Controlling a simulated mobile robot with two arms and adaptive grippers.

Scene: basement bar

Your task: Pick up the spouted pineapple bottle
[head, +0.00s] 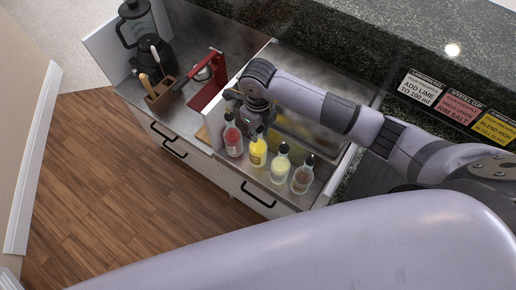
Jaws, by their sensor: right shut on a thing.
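My right arm reaches in from the right, and its gripper (247,110) points down over the left end of a row of spouted bottles. It is shut at the top of the bright yellow bottle (258,152), which looks like the pineapple one; its label is too small to read. The bottle is upright, its top partly hidden by the gripper. A red bottle (233,140) stands close on its left. A pale yellow bottle (280,170) and a reddish-brown bottle (302,178) stand to its right. My left gripper is not in view.
The bottles stand along the front of a metal counter section with a raised edge. A red press (208,85), a wooden utensil holder (160,95) and a dark blender (142,35) stand to the left. Recipe cards (421,89) lie on the stone counter at right.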

